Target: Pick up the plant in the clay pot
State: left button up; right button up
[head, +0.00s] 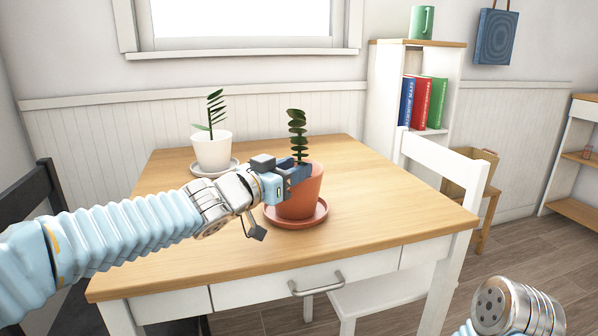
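The plant in the clay pot (299,196) stands upright on a terracotta saucer (312,221) on the wooden table. Its dark green leaves (297,134) rise above the rim. My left gripper (292,177) is at the upper left of the clay pot, with its blue fingers at the rim. It hides part of the rim and the stem's base. I cannot tell whether the fingers are closed on the rim or only beside it.
A second plant in a white pot (212,151) stands on a pale saucer (201,173) at the table's back left. A white chair (445,160) is at the table's right side, a dark chair (42,196) at the left. The table's (378,205) right part is clear.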

pick_arm(q)
jog(key=shift+c, duration=0.2)
grip_shut()
dwell(1.1)
jog(key=shift+r, duration=0.15)
